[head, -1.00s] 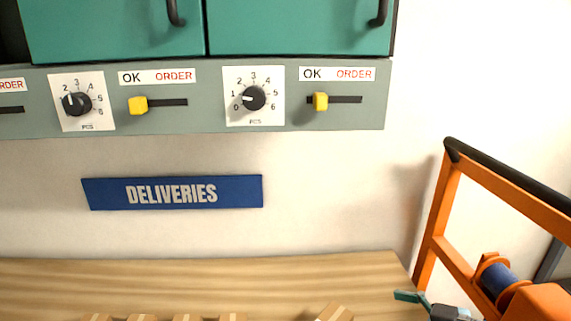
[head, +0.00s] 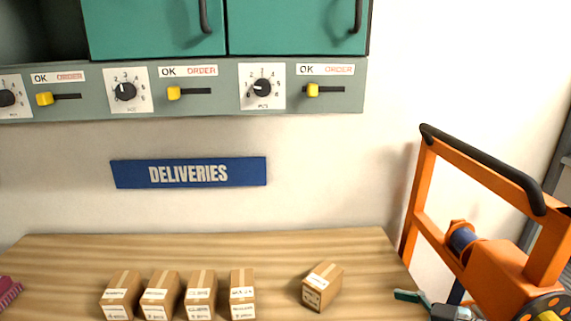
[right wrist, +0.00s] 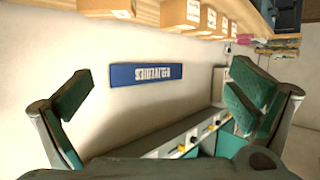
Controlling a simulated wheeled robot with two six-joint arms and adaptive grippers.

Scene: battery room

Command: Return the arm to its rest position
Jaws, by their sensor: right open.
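My right gripper (right wrist: 155,100) is open and empty in the right wrist view, its two green-padded fingers wide apart with the wall and the blue sign between them. In the head view only the tip of this gripper (head: 425,302) shows, at the bottom right beside the table's right edge and in front of the orange frame. It touches none of the boxes. My left gripper is not in the head view.
Several cardboard boxes (head: 201,291) stand in a row on the wooden table (head: 70,262), with one box (head: 322,285) apart at the right. An orange machine (head: 500,265) stands right of the table. The panel (head: 222,92) with dials and yellow sliders hangs above the DELIVERIES sign (head: 188,173).

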